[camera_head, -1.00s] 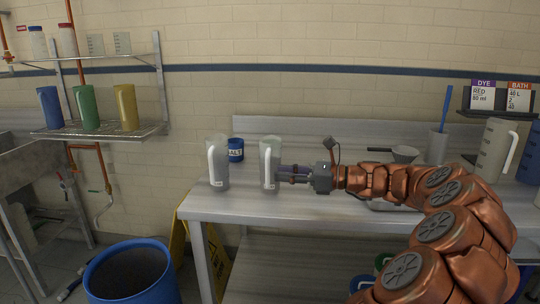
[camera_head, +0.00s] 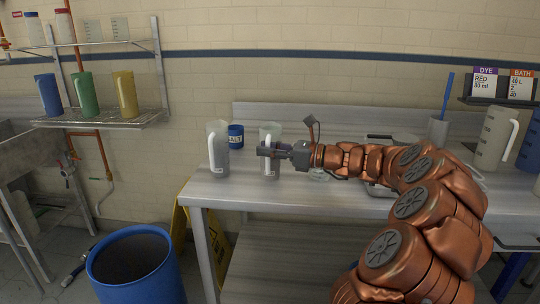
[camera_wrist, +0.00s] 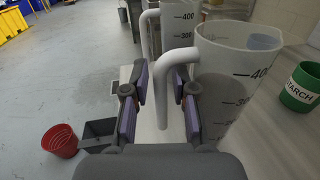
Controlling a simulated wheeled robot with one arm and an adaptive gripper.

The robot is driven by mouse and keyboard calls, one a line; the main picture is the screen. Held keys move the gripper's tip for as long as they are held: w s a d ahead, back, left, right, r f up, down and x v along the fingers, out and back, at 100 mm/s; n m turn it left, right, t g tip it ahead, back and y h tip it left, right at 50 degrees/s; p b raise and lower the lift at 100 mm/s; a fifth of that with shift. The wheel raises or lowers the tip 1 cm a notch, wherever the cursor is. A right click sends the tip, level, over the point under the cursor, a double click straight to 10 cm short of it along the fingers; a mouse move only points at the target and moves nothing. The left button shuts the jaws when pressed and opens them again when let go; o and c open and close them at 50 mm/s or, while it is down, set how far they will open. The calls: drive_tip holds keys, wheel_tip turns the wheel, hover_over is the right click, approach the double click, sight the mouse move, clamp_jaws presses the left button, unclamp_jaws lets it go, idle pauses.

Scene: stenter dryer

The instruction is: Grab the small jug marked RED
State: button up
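Two pale translucent jugs stand on the steel bench: a left jug (camera_head: 218,152) and a right jug (camera_head: 270,140). No RED mark is readable on either jug. My gripper (camera_head: 265,151) is at the right jug, covering part of it in the head view. In the wrist view the near jug (camera_wrist: 235,75) shows a scale with 400 and 300. Its white handle (camera_wrist: 165,85) hangs between the spread fingers of my gripper (camera_wrist: 160,108). The fingers look open, with gaps beside the handle. The other jug (camera_wrist: 182,22) is behind it.
A blue SALT tub (camera_head: 235,136) stands behind the jugs; a green STARCH tub (camera_wrist: 301,88) shows in the wrist view. A DYE card (camera_head: 485,86) reads RED 80 ml. A larger jug (camera_head: 494,138) stands right. A blue barrel (camera_head: 135,268) is on the floor.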

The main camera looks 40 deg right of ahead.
sight(268, 141)
clamp_jaws()
idle(0.4)
drive_tip(key=shift+r, duration=0.2)
idle(0.3)
drive_tip(key=shift+r+p, duration=0.35)
drive_tip(key=shift+r, duration=1.35)
drive_tip(key=s+a+r, duration=0.1)
drive_tip(key=s+a, duration=0.3)
drive_tip(key=s, duration=1.1)
drive_tip(key=shift+s, duration=0.15)
drive_tip(key=shift+s+a+r, duration=0.1)
